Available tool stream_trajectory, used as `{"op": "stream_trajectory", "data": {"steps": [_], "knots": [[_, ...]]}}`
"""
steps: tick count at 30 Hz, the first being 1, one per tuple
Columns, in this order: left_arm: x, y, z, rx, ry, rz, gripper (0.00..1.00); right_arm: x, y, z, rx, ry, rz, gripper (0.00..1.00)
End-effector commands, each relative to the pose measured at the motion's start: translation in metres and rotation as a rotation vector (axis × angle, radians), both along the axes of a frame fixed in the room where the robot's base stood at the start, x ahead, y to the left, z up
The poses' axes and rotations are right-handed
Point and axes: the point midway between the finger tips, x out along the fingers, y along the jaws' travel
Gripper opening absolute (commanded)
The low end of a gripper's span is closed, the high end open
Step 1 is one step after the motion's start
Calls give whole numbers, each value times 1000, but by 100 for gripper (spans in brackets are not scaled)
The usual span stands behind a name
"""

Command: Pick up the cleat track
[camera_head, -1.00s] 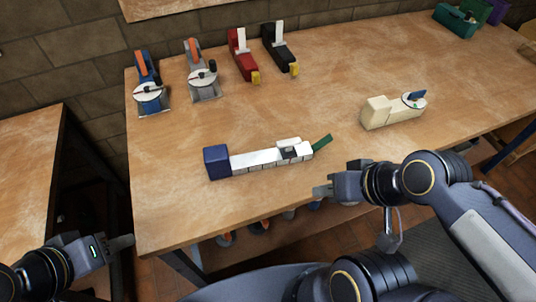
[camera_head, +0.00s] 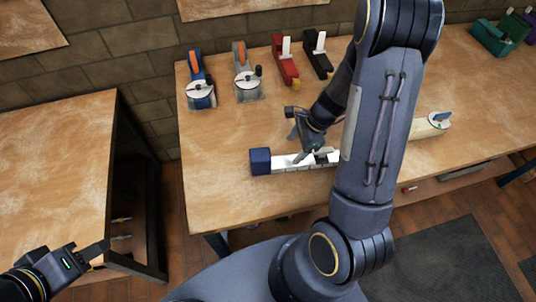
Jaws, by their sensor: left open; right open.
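The cleat track (camera_head: 292,167) is a long white segmented bar with a dark blue block (camera_head: 260,161) at its left end. It lies on the wooden workbench (camera_head: 225,190) near the front edge. Its right part is hidden behind my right arm. My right gripper (camera_head: 301,156) is over the middle of the track, pointing down, with its open fingers at or just above the bar; I cannot tell whether they touch it. My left gripper (camera_head: 100,250) is open and empty at the lower left, off the bench and away from the track.
Blue (camera_head: 199,92) and grey (camera_head: 247,88) tools with round dials stand at the back left. Red (camera_head: 285,65) and black (camera_head: 317,55) tools stand beside them. A cream tool (camera_head: 428,128) is right of my arm. Another table (camera_head: 60,170) stands left.

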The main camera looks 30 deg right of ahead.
Motion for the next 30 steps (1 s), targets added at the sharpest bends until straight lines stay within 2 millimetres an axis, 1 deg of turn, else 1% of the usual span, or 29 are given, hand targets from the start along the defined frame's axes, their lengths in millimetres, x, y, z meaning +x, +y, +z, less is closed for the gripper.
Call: {"op": "stream_trajectory", "data": {"steps": [3, 11, 18, 22, 30], "knots": [[0, 0, 1, 0, 0, 0, 42, 0, -1, -11, -5, 20, -25, 69], [0, 0, -1, 0, 1, 0, 42, 3, 8, -39, -4, 22, -23, 69], [0, 0, 1, 0, 0, 0, 42, 6, 18, -72, -3, 20, -23, 69], [0, 0, 1, 0, 0, 0, 42, 7, 21, -79, -3, 18, -20, 69], [0, 0, 1, 0, 0, 0, 42, 8, 21, -79, -4, 16, -21, 69]]}}
